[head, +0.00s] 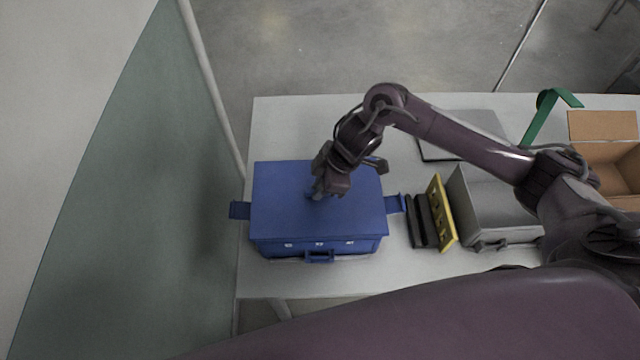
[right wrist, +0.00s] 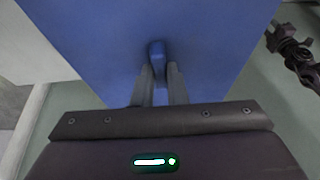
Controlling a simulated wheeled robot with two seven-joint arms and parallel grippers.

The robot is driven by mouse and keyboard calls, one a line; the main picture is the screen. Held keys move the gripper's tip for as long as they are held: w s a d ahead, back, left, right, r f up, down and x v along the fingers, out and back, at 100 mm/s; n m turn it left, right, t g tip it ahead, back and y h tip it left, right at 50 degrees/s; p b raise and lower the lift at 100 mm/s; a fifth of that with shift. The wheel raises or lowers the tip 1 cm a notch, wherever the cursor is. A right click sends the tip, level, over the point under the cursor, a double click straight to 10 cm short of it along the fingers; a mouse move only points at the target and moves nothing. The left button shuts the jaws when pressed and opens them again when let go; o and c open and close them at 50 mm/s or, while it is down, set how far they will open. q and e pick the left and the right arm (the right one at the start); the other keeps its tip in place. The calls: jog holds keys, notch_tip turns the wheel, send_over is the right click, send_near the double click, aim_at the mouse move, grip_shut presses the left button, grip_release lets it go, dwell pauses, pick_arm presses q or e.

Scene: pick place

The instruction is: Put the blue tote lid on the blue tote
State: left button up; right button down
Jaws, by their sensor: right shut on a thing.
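The blue tote (head: 300,247) stands on the white table at the left, with side handles showing at both ends and a front handle. The blue tote lid (head: 285,190) lies over the top of the tote and covers its opening. It looks roughly level; I cannot tell whether it is fully seated. My right gripper (head: 316,193) is over the lid, shut on its small knob handle. In the right wrist view the two fingers pinch the knob (right wrist: 157,50), and the flat lid (right wrist: 210,30) fills the view beyond.
Right of the tote stand black pieces (head: 422,222), a yellow slotted panel (head: 441,212) and a grey bin (head: 490,205). Behind them are a flat grey lid (head: 462,124), a green bracket (head: 541,112) and an open cardboard box (head: 602,126). The table's back left is clear.

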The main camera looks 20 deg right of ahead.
jog(key=shift+f, duration=0.3)
dwell(0.5)
jog(key=shift+p, duration=0.35)
jog(key=shift+f, duration=0.4)
dwell(0.7)
jog(key=shift+f, duration=0.2)
dwell(0.6)
jog(key=c, duration=1.4)
grip_release()
notch_tip(320, 180, up, 8)
jog(key=p, duration=0.8)
